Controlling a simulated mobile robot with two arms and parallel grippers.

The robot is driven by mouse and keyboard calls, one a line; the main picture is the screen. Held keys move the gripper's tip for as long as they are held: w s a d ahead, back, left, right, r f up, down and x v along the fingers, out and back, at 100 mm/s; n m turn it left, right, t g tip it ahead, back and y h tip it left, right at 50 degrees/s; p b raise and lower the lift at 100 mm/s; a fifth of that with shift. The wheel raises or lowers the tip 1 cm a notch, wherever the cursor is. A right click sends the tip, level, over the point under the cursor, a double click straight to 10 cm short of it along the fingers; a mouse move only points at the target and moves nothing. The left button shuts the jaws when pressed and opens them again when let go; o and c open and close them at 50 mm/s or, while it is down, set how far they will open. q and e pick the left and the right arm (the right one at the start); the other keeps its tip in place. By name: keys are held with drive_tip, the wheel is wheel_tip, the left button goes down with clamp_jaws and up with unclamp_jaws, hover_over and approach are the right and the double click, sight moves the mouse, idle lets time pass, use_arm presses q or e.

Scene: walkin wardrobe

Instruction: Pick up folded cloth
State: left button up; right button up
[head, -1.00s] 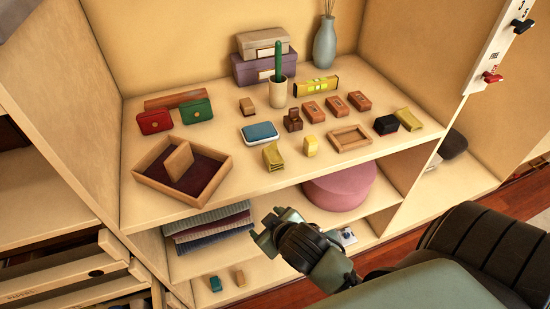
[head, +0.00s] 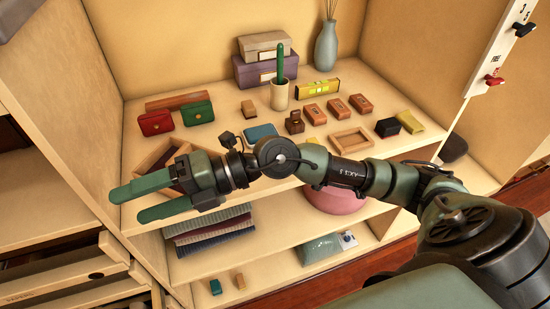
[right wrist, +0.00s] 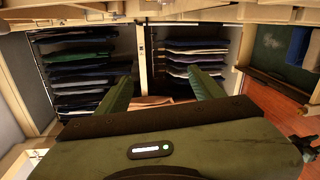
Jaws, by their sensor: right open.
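A stack of folded cloths (head: 209,236), grey-green, dark red and dark blue, lies on the lower shelf at the left in the head view. Its top left part is hidden behind my right gripper. My right gripper (head: 127,206) is open and empty, its two green fingers pointing left, in front of the cubby and above and left of the stack. In the right wrist view the open fingers (right wrist: 160,78) point towards stacks of dark folded clothes (right wrist: 82,72) in compartments, with nothing between them. My left gripper is out of view.
My arm crosses in front of the upper shelf, partly hiding a wooden tray (head: 150,158). Small boxes, a green purse (head: 197,112) and a vase (head: 326,46) stand there. A pink round cushion (head: 340,200) and a pale green packet (head: 320,249) lie below. Pulled-out drawers (head: 80,268) are at lower left.

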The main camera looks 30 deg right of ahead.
drive_tip(key=w+d+f+h, duration=0.3)
drive_tip(key=d+f+h, duration=0.3)
drive_tip(key=d, duration=0.3)
drive_tip(key=w+d+f+h, duration=0.3)
drive_tip(key=d+f+h, duration=0.25)
drive_tip(key=d, duration=0.45)
drive_tip(key=d+h, duration=0.2)
drive_tip(key=d, duration=0.2)
drive_tip(key=d+r+m+h, duration=0.1)
drive_tip(key=d, duration=0.3)
drive_tip(key=w+d+h, duration=0.1)
drive_tip(key=d+h, duration=0.1)
drive_tip(key=d, duration=0.2)
drive_tip(key=shift+w+d+r+m+h, duration=0.1)
drive_tip(key=shift+d+r+m+h, duration=0.15)
drive_tip(key=shift+d+m+h, duration=0.15)
drive_tip(key=shift+w+d+f, duration=0.1)
drive_tip(key=shift+d+f, duration=0.05)
drive_tip(key=shift+f, duration=0.15)
drive_tip(key=p+x, duration=0.3)
drive_tip(key=x, duration=0.3)
drive_tip(key=shift+w+f, duration=0.1)
drive_tip(key=shift+f, duration=0.05)
drive_tip(key=shift+w+f, duration=0.1)
drive_tip(key=shift+f, duration=0.2)
drive_tip(key=c, duration=1.4)
drive_tip(key=shift+r, duration=0.2)
drive_tip(key=shift+c, duration=0.2)
